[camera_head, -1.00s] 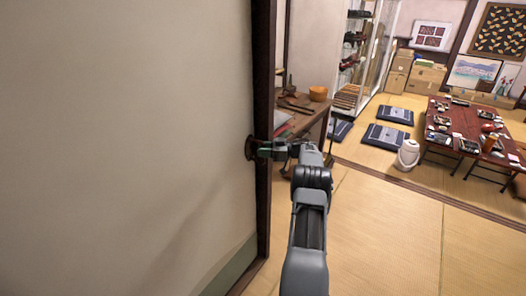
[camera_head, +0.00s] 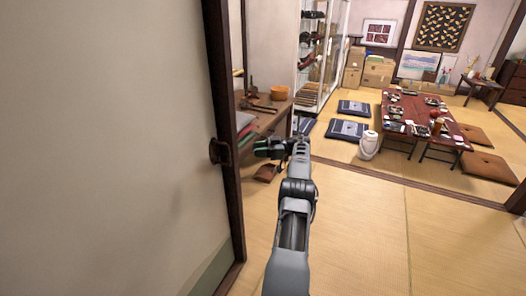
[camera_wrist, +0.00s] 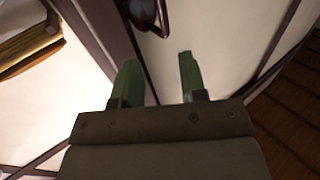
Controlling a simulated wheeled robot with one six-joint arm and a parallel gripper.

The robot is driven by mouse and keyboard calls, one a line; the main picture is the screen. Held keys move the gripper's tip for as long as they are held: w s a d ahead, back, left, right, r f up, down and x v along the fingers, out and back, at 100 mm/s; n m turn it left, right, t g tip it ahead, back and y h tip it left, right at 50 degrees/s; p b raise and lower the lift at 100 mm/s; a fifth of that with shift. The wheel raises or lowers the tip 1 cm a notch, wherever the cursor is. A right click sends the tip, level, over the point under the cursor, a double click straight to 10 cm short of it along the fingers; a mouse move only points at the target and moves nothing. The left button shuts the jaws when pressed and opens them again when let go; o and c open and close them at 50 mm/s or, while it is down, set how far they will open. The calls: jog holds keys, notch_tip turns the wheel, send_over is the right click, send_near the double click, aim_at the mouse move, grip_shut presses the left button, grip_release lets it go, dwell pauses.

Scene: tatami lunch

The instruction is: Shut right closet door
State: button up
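The closet door (camera_head: 110,130) is a large pale panel filling the left of the head view, with a dark wooden edge frame (camera_head: 226,120). A dark round handle (camera_head: 219,151) sits near that edge. My gripper (camera_head: 262,147) is just right of the handle, with a small gap between them. In the wrist view my two green fingers (camera_wrist: 158,75) stand apart with nothing between them. The dark handle also shows beyond the fingertips at the top of the wrist view (camera_wrist: 150,14).
A wooden desk (camera_head: 262,119) with an orange bowl (camera_head: 280,93) stands behind my gripper. A low table (camera_head: 415,120) with dishes, floor cushions (camera_head: 347,130) and a white pot (camera_head: 369,145) are further right. The tatami floor (camera_head: 370,230) at front right is clear.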

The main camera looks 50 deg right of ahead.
jog(key=shift+v, duration=0.85)
